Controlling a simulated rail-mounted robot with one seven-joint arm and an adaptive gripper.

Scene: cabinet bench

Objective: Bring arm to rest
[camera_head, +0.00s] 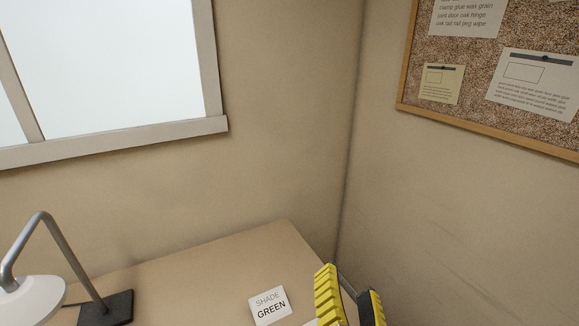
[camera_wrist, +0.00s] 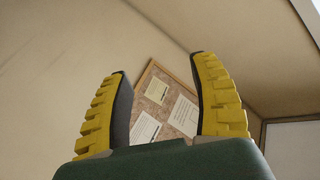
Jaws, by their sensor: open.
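My gripper (camera_head: 350,290) shows at the bottom of the head view, near the right end of the bench, with its yellow ridged fingers pointing up. The wrist view shows the same gripper (camera_wrist: 162,100) with its two fingers wide apart and nothing between them. Past the fingers, the wrist view looks up at the wall and a cork board (camera_wrist: 158,88). The rest of my arm is out of the head view.
A bench top (camera_head: 190,262) runs along the wall below a window (camera_head: 110,60). A desk lamp (camera_head: 60,265) stands at the left. A card reading "SHADE GREEN" (camera_head: 270,305) is just left of my gripper. The cork board (camera_head: 495,75) hangs on the right wall.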

